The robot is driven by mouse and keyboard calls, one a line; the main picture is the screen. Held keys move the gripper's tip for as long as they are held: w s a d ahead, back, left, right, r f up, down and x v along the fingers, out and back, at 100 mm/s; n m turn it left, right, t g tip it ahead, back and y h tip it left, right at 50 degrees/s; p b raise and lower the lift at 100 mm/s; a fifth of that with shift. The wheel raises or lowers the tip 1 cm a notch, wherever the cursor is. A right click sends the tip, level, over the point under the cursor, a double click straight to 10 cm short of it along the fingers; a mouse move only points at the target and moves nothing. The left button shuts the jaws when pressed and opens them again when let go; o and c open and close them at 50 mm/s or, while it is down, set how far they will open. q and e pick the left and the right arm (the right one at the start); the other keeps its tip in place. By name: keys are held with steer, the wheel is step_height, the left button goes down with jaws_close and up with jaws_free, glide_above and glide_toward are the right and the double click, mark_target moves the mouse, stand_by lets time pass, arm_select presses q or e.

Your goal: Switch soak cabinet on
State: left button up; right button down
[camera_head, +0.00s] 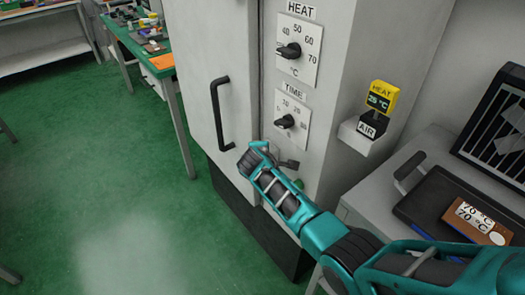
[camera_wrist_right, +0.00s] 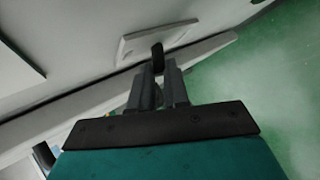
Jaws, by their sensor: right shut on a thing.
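The soak cabinet (camera_head: 208,42) is a tall pale grey cabinet with a black door handle (camera_head: 219,112). Its side strip has a HEAT dial (camera_head: 309,66) and below it a TIME dial (camera_head: 283,101). The HEAT knob points near 40. My right gripper (camera_head: 288,163) is at the strip below the TIME dial. In the right wrist view my right gripper (camera_wrist_right: 160,74) is shut on a small black lever (camera_wrist_right: 158,54) standing on a white plate (camera_wrist_right: 190,31). In the head view my arm hides most of this spot. My left gripper is not in view.
A yellow display (camera_head: 382,95) reading HEAT 25 °C stands on a small bracket marked AIR (camera_head: 366,129), right of the strip. A dark tray with a 70 °C card (camera_head: 474,221) lies on the grey bench at right. Green floor (camera_head: 100,190) is clear at left.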

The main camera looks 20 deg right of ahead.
steer(key=shift+d, duration=0.1)
stand_by(0.4)
steer(key=c, duration=1.1)
jaws_free()
steer(key=v, duration=1.3)
steer(key=shift+p, duration=0.35)
steer(key=shift+w+d+r, duration=0.1)
